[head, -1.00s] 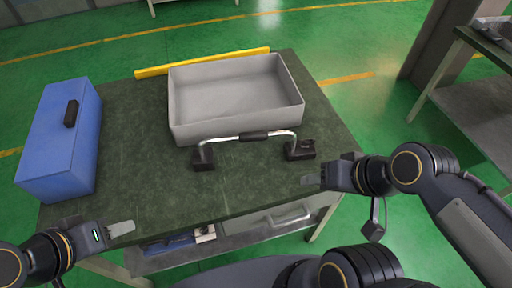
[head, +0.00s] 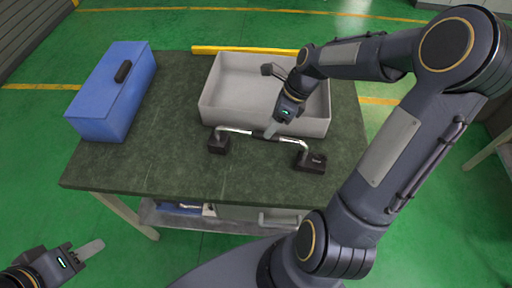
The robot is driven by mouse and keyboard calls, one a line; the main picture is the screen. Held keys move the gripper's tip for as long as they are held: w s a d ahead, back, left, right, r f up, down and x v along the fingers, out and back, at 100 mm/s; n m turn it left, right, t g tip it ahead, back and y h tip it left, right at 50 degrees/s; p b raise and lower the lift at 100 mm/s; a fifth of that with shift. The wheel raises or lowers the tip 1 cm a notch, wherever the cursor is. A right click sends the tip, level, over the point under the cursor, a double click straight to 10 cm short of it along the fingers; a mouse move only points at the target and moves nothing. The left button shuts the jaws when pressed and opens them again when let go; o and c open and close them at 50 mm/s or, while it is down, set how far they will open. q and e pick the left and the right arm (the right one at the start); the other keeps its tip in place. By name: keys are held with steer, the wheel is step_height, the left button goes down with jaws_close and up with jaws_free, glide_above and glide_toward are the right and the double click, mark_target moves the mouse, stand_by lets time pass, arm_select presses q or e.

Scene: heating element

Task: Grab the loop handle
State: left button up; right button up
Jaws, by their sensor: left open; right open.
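The loop handle (head: 236,130) is a silver bent bar with a dark middle grip and two black end blocks. It stands on the dark green table (head: 150,165) in front of the grey bin. My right gripper (head: 271,131) is open, with its fingertips at the dark middle of the bar. From this view I cannot tell whether the fingers touch or straddle the bar, and they partly hide the grip. My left gripper (head: 90,250) is open and empty at the lower left, off the table's front edge.
The grey bin (head: 232,92) stands right behind the loop handle. A blue box (head: 112,90) with a black handle is at the table's left. A yellow bar (head: 225,50) lies along the back edge. The front of the tabletop is clear.

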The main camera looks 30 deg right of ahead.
steer(key=x, duration=0.5)
steer(key=s+x, duration=0.1)
steer(key=x, duration=0.1)
steer(key=shift+w+a+f, duration=0.15)
steer(key=shift+a, duration=0.05)
jaws_close()
steer(key=shift+w, duration=0.1)
stand_by(1.1)
